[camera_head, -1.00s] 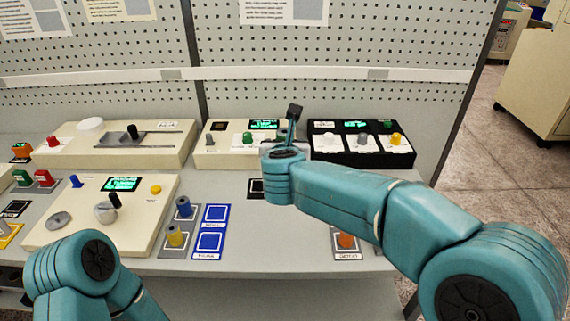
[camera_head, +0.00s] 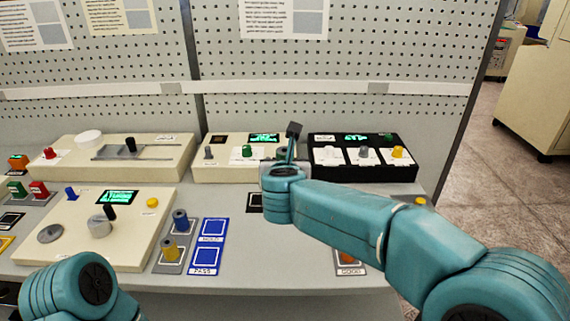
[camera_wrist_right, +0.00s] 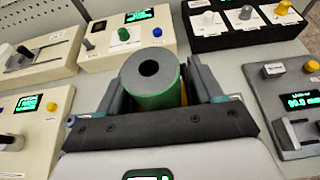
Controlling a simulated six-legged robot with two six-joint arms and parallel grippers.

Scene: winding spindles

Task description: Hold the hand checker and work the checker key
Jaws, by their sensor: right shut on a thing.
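In the right wrist view my right gripper (camera_wrist_right: 155,80) is shut on an upright green and grey cylinder (camera_wrist_right: 155,72) with a dark hole in its top. A bit of yellow shows beside it. I cannot tell whether this cylinder is part of the hand checker, and I cannot make out a checker key.
A grey device with a display and small jaws (camera_wrist_right: 295,100) stands right of my right gripper. Behind are a cream console (camera_head: 215,172) and a black console (camera_head: 340,178). A cream panel (camera_head: 75,250) and blue squares (camera_head: 210,250) lie left. A perforated board closes the back.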

